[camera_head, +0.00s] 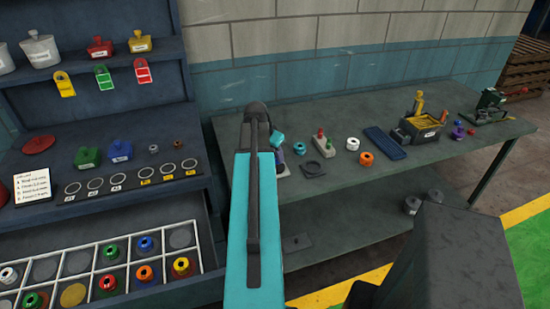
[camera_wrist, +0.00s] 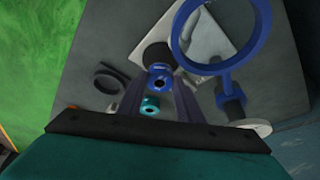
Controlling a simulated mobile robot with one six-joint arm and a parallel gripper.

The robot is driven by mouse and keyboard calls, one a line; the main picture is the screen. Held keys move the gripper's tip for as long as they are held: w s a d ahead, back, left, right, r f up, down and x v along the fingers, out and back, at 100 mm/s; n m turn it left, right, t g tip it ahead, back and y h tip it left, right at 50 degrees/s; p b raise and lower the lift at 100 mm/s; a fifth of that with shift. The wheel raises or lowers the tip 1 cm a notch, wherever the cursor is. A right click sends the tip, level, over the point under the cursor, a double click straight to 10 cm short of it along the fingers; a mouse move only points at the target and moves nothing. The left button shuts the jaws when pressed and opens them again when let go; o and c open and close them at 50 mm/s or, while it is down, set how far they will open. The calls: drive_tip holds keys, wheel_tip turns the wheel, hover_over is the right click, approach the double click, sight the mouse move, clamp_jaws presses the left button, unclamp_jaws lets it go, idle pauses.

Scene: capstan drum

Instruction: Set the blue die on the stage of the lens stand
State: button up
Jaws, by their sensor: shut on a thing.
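The blue die (camera_wrist: 159,79), a small blue piece with a hole, sits between the fingertips of my gripper (camera_wrist: 160,84) in the wrist view. My gripper is shut on it. The lens stand shows a large blue lens ring (camera_wrist: 178,45) on an arm and a pale base plate (camera_wrist: 140,14). A short black cylinder (camera_wrist: 154,52), which looks like the stage, stands on the plate just beside the die in the picture. I cannot tell whether die and cylinder touch. In the head view my arm hides most of the stand; a pale base corner (camera_head: 284,172) shows.
A teal die (camera_wrist: 150,106) and a black ring (camera_wrist: 110,80) lie on the bench near the stand. A block with pegs (camera_head: 323,148), white and orange rings, a blue tray (camera_head: 386,142) and a box (camera_head: 422,129) stand farther right. The wall is close behind. The bench front is clear.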

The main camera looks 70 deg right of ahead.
drive_tip(key=shift+f+p, duration=0.4)
drive_tip(key=shift+f, duration=0.75)
drive_tip(key=shift+f, duration=0.1)
drive_tip(key=o, duration=1.2)
drive_tip(key=shift+o, duration=0.2)
drive_tip(key=shift+r, duration=0.2)
drive_tip(key=b+v, duration=0.2)
drive_tip(key=v, duration=0.9)
drive_tip(key=shift+r+b, duration=0.4)
drive_tip(key=shift+a, duration=0.15)
drive_tip(key=shift+s, duration=0.1)
